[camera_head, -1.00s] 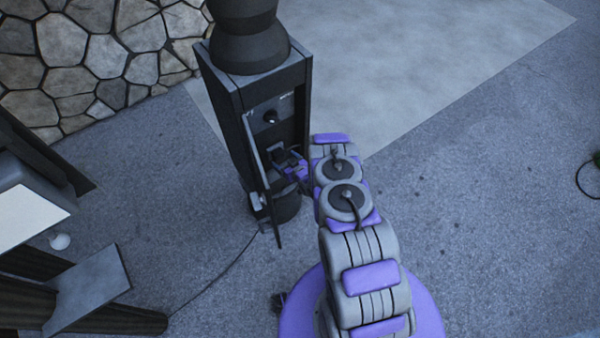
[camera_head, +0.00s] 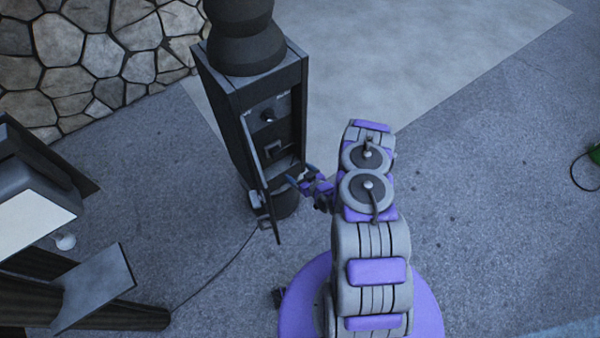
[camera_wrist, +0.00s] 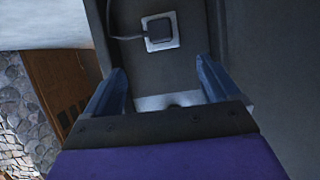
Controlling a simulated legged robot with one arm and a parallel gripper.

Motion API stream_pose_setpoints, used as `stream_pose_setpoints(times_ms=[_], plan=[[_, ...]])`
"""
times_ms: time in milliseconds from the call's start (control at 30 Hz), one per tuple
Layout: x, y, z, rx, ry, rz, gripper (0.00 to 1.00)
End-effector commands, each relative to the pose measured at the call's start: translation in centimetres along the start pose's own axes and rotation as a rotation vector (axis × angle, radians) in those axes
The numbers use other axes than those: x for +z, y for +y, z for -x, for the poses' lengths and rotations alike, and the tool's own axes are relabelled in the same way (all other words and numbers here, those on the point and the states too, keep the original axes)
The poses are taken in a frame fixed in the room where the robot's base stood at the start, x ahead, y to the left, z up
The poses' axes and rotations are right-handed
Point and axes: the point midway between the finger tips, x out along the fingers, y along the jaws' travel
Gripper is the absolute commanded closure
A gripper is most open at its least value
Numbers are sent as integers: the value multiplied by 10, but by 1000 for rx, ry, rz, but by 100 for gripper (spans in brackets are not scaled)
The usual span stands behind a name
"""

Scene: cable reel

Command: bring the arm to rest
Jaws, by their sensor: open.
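My gripper (camera_head: 303,180) is open and its jaws look empty. It is just in front of the open lower part of a dark post-like cabinet (camera_head: 225,130). In the wrist view my gripper (camera_wrist: 165,85) has its two blue fingers spread apart, facing the cabinet interior (camera_wrist: 190,70). A small square socket-like fitting (camera_wrist: 160,32) with a cable shows beyond the fingers. In the head view my arm bends from the purple base toward the cabinet.
The cabinet door (camera_head: 262,190) hangs open on the left of my gripper. A thin cable (camera_head: 215,275) runs along the ground from the cabinet. A dark bench-like structure (camera_head: 95,290) stands at the left. A green object (camera_head: 595,155) with a cable lies at the far right.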

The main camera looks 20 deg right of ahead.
Motion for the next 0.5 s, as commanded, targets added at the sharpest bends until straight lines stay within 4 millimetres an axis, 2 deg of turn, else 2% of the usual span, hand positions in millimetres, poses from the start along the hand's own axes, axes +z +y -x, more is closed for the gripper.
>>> stream_pose_setpoints(times_ms=[500], plan=[[-3,1,-2,-1,-6,3,11]])
